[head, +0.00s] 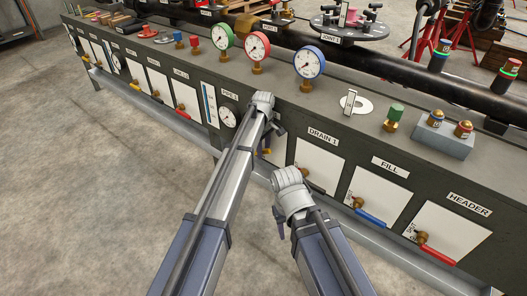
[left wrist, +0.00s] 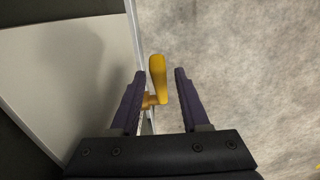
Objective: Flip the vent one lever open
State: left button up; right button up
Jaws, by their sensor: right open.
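The vent one lever is a yellow handle (left wrist: 158,75) on a brass valve. In the left wrist view it stands between the two fingers of my left gripper (left wrist: 160,88), with a gap on each side. My right gripper (head: 281,229) hangs in front of the bench, apart from the valves, and is open.
Gauges (head: 309,62) stand on the bench top. A rail (head: 350,212) runs along the front. The floor in front is clear.

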pick_arm(q)
grip_shut()
dwell(1.2)
